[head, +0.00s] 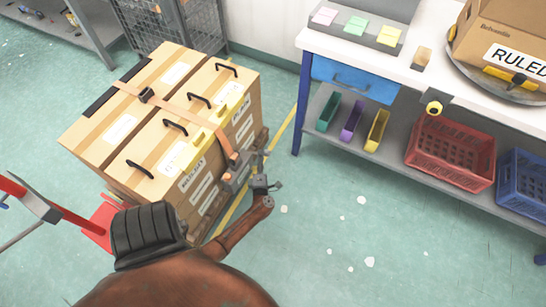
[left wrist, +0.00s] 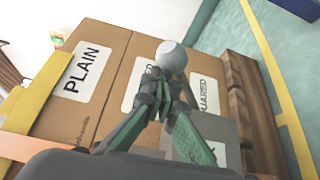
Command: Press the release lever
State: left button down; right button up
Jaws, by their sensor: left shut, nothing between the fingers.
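A stack of cardboard boxes (head: 150,125) stands on a wooden pallet, bound by an orange strap (head: 185,104). A grey buckle-like device (head: 237,172) sits on the strap at the boxes' near right side. My left gripper (head: 266,184) is beside this device at the end of my brown arm. In the left wrist view, its green-sided fingers (left wrist: 163,92) are shut and empty. A pale round knob (left wrist: 172,56) shows just beyond the fingertips; I cannot tell whether they touch it. The knob's stem is hidden, and I cannot make out a lever in the head view.
A workbench (head: 437,90) stands at the right, with a red crate (head: 450,150) and a blue crate (head: 522,180) on its lower shelf. A red-framed object (head: 105,220) is at the left. The floor between boxes and bench is clear.

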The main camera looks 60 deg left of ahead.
pick_arm(q)
jog(key=shift+w+d+f, duration=0.1)
jog(key=shift+d+f, duration=0.05)
jog(key=shift+f, duration=0.05)
jog(key=shift+w+d, duration=0.1)
jog(key=shift+d, duration=0.05)
dwell(0.3)
notch_tip(320, 180, up, 10)
jog(key=shift+a+r, duration=0.15)
jog(key=shift+a, duration=0.1)
dwell(0.7)
